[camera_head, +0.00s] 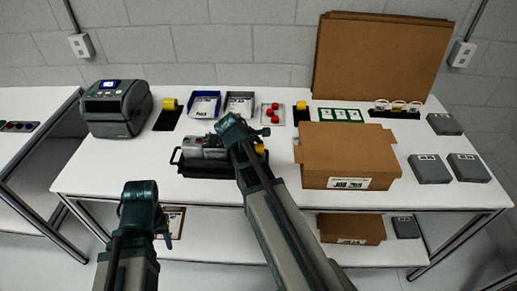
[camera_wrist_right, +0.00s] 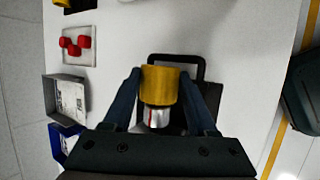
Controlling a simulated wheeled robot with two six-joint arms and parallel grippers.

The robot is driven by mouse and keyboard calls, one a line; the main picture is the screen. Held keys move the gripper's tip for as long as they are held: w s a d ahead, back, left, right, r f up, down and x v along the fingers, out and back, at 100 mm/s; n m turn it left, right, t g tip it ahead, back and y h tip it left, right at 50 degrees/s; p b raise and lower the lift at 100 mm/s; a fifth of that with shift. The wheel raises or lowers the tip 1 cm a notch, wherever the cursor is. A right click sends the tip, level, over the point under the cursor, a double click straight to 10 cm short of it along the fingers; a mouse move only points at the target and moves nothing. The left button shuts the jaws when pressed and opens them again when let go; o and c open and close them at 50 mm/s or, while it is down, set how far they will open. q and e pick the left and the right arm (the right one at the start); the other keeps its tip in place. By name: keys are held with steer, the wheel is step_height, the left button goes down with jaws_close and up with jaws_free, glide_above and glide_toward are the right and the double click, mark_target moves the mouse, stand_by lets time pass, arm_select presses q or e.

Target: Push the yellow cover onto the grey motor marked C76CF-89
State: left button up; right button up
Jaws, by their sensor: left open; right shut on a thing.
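The yellow cover (camera_wrist_right: 160,86) is between the fingers of my right gripper (camera_wrist_right: 160,88), which is shut on it. A shiny silver-grey cylinder with a red mark (camera_wrist_right: 156,116) shows directly against the cover in the wrist view; I cannot tell how far the cover is over it. In the head view my right gripper (camera_head: 240,142) is over the right part of a black carrier, its fingers mostly hidden by my arm. Grey motors (camera_head: 203,147) sit in the carrier; the marking C76CF-89 is not readable. My left gripper (camera_head: 160,232) is low in front of the table, open, largely hidden.
The black handled carrier (camera_head: 180,171) stands near the table's front edge. A cardboard box (camera_head: 345,160) is to its right, a label printer (camera_head: 117,107) to the far left. Trays (camera_head: 240,104), red caps (camera_head: 270,113) and grey boxes (camera_head: 470,168) stand around. The table left of the carrier is clear.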

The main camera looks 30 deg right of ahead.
steer(key=shift+w+a, duration=0.6)
steer(key=shift+a, duration=0.35)
steer(key=shift+w+a, duration=0.55)
steer(key=shift+a, duration=0.35)
stand_by(4.5)
steer(key=o, duration=1.4)
steer(key=shift+c, duration=0.2)
steer(key=p+v, duration=1.1)
steer(key=v, duration=0.3)
